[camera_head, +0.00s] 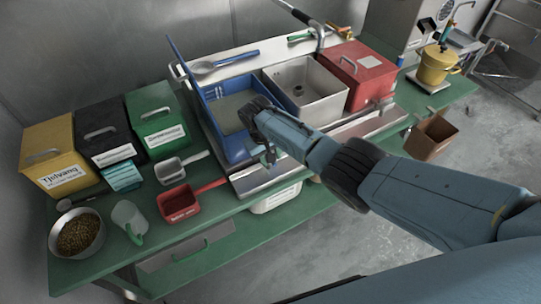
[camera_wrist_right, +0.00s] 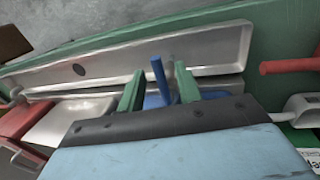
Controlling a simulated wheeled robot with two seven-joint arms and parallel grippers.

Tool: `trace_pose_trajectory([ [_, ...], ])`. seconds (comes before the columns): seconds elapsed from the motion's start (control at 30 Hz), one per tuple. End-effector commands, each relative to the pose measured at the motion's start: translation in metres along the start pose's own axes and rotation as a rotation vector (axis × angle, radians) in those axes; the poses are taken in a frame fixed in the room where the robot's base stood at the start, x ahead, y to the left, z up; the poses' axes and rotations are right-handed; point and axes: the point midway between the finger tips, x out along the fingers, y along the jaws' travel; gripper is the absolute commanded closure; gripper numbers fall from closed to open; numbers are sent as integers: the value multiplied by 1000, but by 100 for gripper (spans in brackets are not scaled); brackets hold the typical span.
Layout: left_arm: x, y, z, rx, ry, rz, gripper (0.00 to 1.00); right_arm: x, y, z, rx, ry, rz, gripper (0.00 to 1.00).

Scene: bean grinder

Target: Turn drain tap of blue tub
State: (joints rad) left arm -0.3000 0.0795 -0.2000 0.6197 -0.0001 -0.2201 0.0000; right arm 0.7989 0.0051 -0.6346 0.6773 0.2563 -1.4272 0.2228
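The blue tub (camera_head: 215,116) sits at the left of the sink unit, its blue lid raised. My right arm reaches in from the right, and its gripper (camera_head: 270,156) is just in front of the tub, covering part of its front wall. In the right wrist view the two green fingers (camera_wrist_right: 158,84) stand apart. A blue upright lever, seemingly the drain tap (camera_wrist_right: 160,78), shows between them with gaps on both sides; whether it touches a finger I cannot tell. The tap is hidden in the head view. My left gripper is not in view.
A steel tub (camera_head: 305,90) and a red lidded tub (camera_head: 358,70) stand right of the blue tub. A steel trough (camera_wrist_right: 215,50) runs along the front. Red (camera_head: 180,204) and grey scoops (camera_head: 172,170) lie on the green table (camera_head: 215,212) to the left.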

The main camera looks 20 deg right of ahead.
Motion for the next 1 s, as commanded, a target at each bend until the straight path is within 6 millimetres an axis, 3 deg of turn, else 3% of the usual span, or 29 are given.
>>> trace_pose_trajectory([
  [0.37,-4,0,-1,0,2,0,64,-9,0,0,-2,2,0,66],
  [0.8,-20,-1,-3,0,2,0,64,-97,0,-1,-1,4,0,66],
  [1.0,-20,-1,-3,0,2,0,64,-125,0,-1,0,3,0,66],
])
